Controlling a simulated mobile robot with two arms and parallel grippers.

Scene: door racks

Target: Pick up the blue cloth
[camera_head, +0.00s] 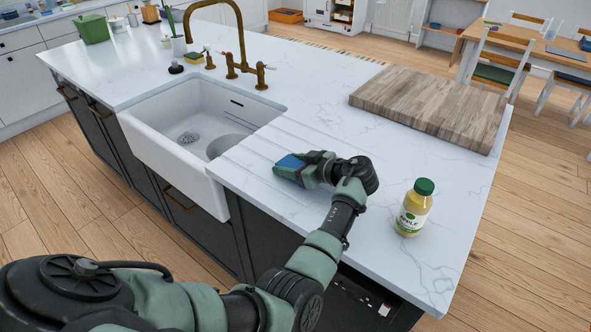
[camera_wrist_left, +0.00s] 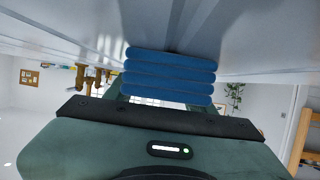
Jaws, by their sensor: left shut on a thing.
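The blue cloth (camera_head: 289,163) is at the tip of my left gripper (camera_head: 293,170) on the white marble counter, just right of the sink. My left gripper is shut on it. In the left wrist view the cloth (camera_wrist_left: 170,75) shows as a folded stack of several blue layers between the fingers, close to the counter surface. I cannot tell whether it touches the counter. My right gripper is not in view.
A white sink (camera_head: 180,118) with a brass faucet (camera_head: 240,45) lies left of the gripper. A bottle with a green cap (camera_head: 413,208) stands to the right. A wooden board (camera_head: 430,105) lies behind. The counter between them is clear.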

